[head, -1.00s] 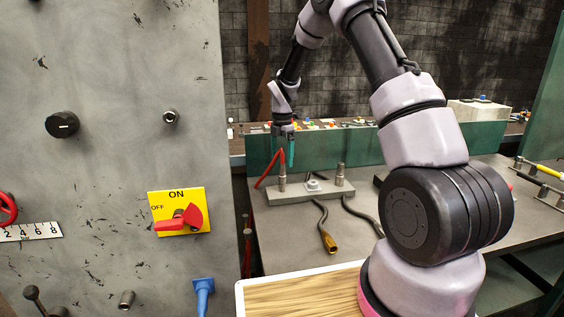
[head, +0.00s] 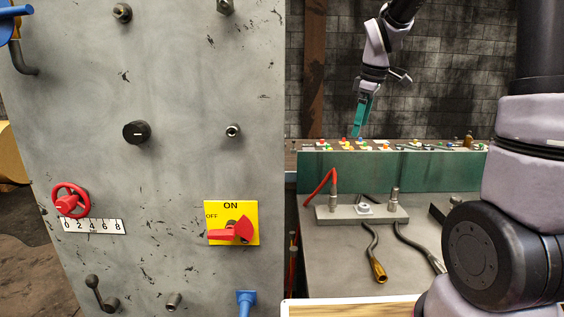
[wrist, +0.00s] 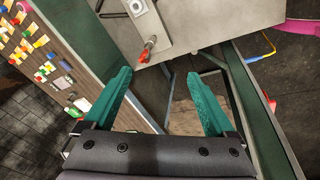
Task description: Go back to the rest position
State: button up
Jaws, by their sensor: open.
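My gripper (head: 360,115) is raised in the head view, above the green back edge of the workbench, with its green fingers pointing down. In the wrist view its two green fingers (wrist: 165,100) are spread wide with nothing between them. Below it, a grey block (head: 330,214) with two metal posts sits on the bench. A red-handled tool (head: 320,187) leans at the left post; its red end (wrist: 147,50) also shows in the wrist view, apart from the fingers.
A grey panel (head: 180,80) stands at the left with a red switch (head: 230,233) on a yellow plate, a red wheel (head: 70,199) and knobs. A shelf of coloured buttons (head: 385,146) runs behind. The air around my gripper is clear.

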jog(key=s+d+r+m+t, duration=0.1)
jog(key=s+r+m, duration=0.3)
jog(key=s+m, duration=0.4)
jog(key=s+d+r+m+t+y, duration=0.1)
jog(key=s+r+m+t, duration=0.2)
jog(key=s+m, duration=0.5)
jog(key=s+r, duration=0.1)
jog(key=s, duration=0.6)
